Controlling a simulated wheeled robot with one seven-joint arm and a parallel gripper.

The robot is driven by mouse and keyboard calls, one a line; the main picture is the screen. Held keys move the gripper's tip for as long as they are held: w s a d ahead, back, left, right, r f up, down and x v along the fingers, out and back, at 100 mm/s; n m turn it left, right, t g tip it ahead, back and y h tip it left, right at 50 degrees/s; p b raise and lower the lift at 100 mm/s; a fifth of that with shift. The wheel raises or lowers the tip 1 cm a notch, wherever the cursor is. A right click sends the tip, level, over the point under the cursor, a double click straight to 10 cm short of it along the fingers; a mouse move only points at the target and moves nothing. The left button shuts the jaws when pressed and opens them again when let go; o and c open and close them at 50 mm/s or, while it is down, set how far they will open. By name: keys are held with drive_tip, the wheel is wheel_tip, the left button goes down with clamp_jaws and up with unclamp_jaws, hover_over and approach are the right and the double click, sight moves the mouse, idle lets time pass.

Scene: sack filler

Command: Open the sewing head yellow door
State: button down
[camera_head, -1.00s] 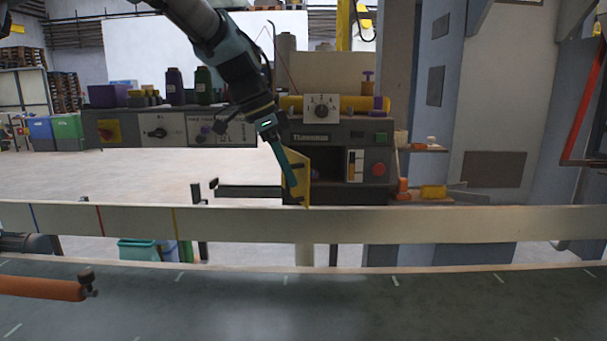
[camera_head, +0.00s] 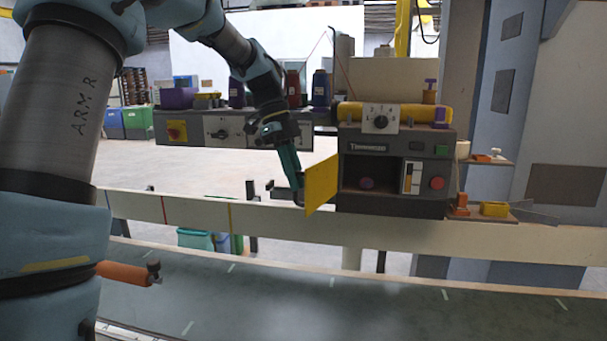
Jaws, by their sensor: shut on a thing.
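The sewing head (camera_head: 395,203) is a dark box right of centre with a white dial plate, a green button and a red button. Its yellow door (camera_head: 322,185) stands swung open, out to the left of a dark opening (camera_head: 387,173). A small purple knob (camera_head: 367,183) shows inside the opening. My gripper (camera_head: 298,200) reaches down from the upper left and is shut at the door's outer left edge. The fingertips are partly hidden, so the exact grip on the door is unclear.
A pale rail (camera_head: 480,241) runs across in front of the sewing head, above a dark conveyor belt (camera_head: 330,305). A control panel with spools (camera_head: 237,92) stands to the left. A shelf with a yellow block (camera_head: 494,208) juts out on the right.

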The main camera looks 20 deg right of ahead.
drive_tip(key=shift+w+a, duration=0.15)
drive_tip(key=shift+w, duration=0.2)
drive_tip(key=c, duration=0.9)
unclamp_jaws()
drive_tip(key=v, duration=1)
drive_tip(key=shift+r+b, duration=0.35)
drive_tip(key=shift+r, duration=0.05)
drive_tip(key=shift+w+a, duration=0.1)
